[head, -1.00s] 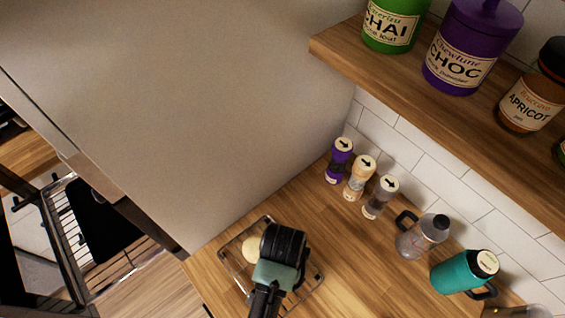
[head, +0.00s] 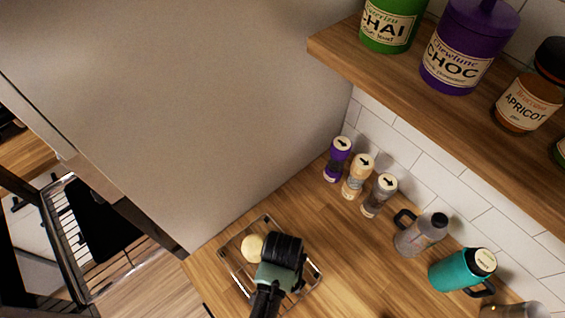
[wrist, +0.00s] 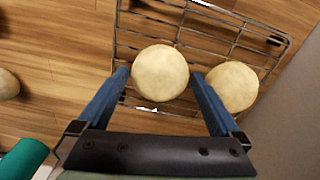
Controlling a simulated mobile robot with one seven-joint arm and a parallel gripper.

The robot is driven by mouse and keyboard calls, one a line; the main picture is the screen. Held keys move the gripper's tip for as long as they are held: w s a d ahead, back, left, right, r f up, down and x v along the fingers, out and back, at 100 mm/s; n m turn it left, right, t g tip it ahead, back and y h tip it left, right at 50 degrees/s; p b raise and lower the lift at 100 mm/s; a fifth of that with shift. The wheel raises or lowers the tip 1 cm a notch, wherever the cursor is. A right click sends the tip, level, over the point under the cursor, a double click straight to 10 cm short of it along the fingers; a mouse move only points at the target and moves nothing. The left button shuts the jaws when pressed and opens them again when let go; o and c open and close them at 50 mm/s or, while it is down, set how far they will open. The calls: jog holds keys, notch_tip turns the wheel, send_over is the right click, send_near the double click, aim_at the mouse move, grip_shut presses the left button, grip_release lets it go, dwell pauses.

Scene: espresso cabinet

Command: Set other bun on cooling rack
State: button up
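My gripper (wrist: 159,76) is open, its two blue fingers on either side of a round pale bun (wrist: 160,72) with narrow gaps visible. That bun appears over the wire cooling rack (wrist: 205,38); whether it rests fully on the wires is hard to tell. A second bun (wrist: 232,86) lies on the rack just right of the right finger. In the head view, one bun (head: 252,247) shows on the rack (head: 240,281) left of my gripper (head: 284,246). The other bun is hidden under the gripper there.
Three small shakers (head: 357,177), a grey mug-like bottle (head: 420,236) and a teal flask (head: 462,270) stand along the tiled wall. A shelf with jars (head: 465,50) hangs above. A large grey panel (head: 190,110) borders the counter. A pale round thing (wrist: 7,84) lies at the wrist view's left edge.

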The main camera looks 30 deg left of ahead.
notch_tip(320, 180, up, 12)
jog(key=shift+r+b, duration=0.15)
jog(key=shift+b, duration=0.25)
dwell(0.7)
